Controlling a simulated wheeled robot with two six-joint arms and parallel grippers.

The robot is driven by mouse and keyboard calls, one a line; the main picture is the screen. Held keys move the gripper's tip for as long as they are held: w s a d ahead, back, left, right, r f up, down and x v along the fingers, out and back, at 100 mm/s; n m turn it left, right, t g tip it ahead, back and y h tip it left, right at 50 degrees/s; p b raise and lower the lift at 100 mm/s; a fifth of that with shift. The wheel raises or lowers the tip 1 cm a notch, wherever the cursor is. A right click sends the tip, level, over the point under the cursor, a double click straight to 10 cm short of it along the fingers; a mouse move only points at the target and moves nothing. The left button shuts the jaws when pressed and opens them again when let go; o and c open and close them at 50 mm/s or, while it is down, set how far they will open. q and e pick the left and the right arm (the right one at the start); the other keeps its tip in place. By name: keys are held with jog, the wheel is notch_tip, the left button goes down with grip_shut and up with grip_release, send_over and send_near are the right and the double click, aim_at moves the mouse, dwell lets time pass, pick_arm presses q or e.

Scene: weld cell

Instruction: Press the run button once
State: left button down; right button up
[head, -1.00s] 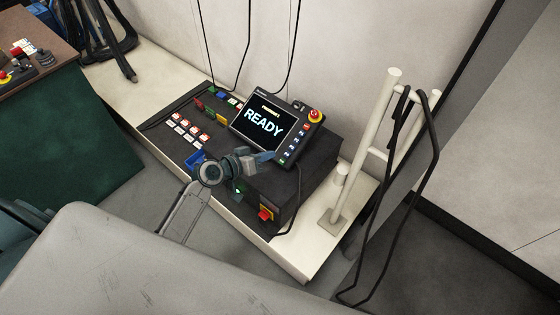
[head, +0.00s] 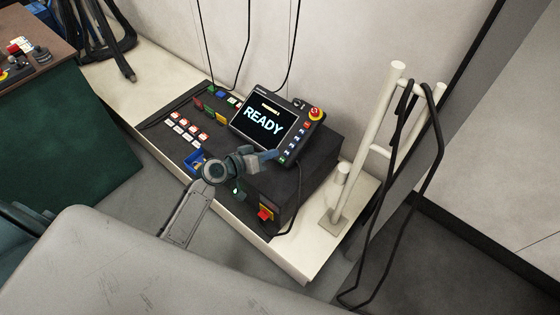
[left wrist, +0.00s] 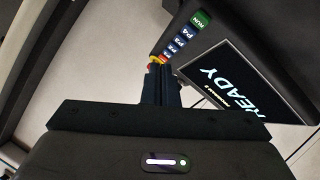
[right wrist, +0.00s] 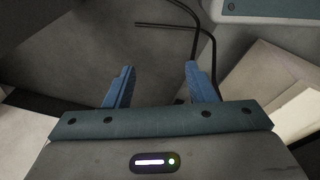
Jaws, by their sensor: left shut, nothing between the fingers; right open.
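The pendant (head: 290,135) leans on the dark console, and its screen (head: 264,118) reads READY. In the left wrist view the screen (left wrist: 230,82) also shows, beside a button column. The green run button (left wrist: 200,20) is at the end of that column, past the blue buttons. In the head view the run button (head: 283,160) is small, close to my left fingertips. My left gripper (head: 274,155) is shut and empty, at the pendant's lower edge; contact cannot be told. Its fingers (left wrist: 157,68) also show in the left wrist view. My right gripper (right wrist: 159,83) is open and empty over the floor.
A red emergency stop (head: 315,114) tops the pendant. A red switch (head: 265,214) is on the console front. A white post rack (head: 382,140) with black cable stands at right.

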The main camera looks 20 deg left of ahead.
aim_at(282, 160)
pick_arm(q)
jog(key=f+b, duration=0.1)
jog(key=w+f+b, duration=0.1)
jog(key=f, duration=0.1)
jog(key=w+d+f+b, duration=0.1)
jog(key=f+b, duration=0.1)
jog(key=shift+w, duration=0.15)
jog(key=shift+w+f, duration=0.1)
pick_arm(e)
jog(key=w+a+r+t, duration=0.1)
jog(key=w+r, duration=0.2)
jog(key=r, duration=1.2)
jog(key=shift+a+r, duration=0.15)
jog(key=shift+r, duration=0.05)
jog(key=shift+a+r, duration=0.1)
jog(key=shift+a, duration=0.25)
jog(key=shift+w+d, duration=0.1)
pick_arm(q)
jog(key=shift+w+d+f+b, duration=0.1)
jog(key=shift+w+f+b, duration=0.1)
jog(key=shift+f+b, duration=0.4)
pick_arm(e)
jog(key=shift+d+f, duration=0.25)
jog(key=shift+f, duration=0.5)
